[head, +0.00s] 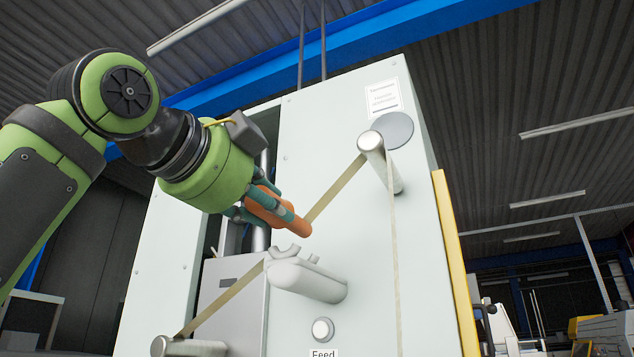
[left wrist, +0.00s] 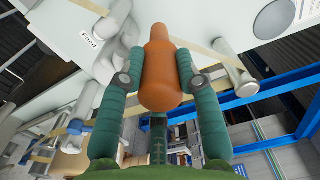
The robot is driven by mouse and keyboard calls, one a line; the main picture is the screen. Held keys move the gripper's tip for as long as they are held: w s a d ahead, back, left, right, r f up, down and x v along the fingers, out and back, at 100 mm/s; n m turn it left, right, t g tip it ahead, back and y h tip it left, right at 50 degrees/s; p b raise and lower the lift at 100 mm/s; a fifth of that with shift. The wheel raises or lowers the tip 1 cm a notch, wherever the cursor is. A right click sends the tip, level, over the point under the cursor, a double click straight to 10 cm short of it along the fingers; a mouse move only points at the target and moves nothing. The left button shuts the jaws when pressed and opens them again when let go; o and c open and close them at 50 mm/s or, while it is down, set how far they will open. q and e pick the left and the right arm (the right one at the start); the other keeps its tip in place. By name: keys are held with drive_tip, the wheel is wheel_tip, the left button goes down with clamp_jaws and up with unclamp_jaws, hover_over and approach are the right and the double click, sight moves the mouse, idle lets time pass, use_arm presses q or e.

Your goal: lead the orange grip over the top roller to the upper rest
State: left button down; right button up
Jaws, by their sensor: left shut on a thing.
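My left gripper (head: 266,206) is shut on the orange grip (head: 295,224). A tan web runs from beside the grip up to the right to the top roller (head: 393,172), then hangs straight down. The gripper is left of and below this roller. A pale, forked cradle (head: 284,252) sits just below the grip, above a thick white bar (head: 308,281); the grip appears apart from it. I cannot tell whether this cradle is the upper rest. My right gripper is out of view.
A second stretch of tan web (head: 222,302) runs from the white bar to a lower roller (head: 196,347). A round button (head: 322,329) sits above the "Feed" label. A grey disc (head: 396,130) is behind the top roller. A yellow edge (head: 455,263) bounds the panel's right.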

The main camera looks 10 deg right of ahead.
use_arm(q)
drive_tip(key=shift+f, duration=0.2)
drive_tip(key=shift+f+b, duration=1.2)
drive_tip(key=shift+b, duration=0.05)
unclamp_jaws()
idle(0.3)
drive_tip(key=shift+s+a, duration=0.1)
drive_tip(key=b+v, duration=0.2)
drive_tip(key=v, duration=0.8)
idle(0.8)
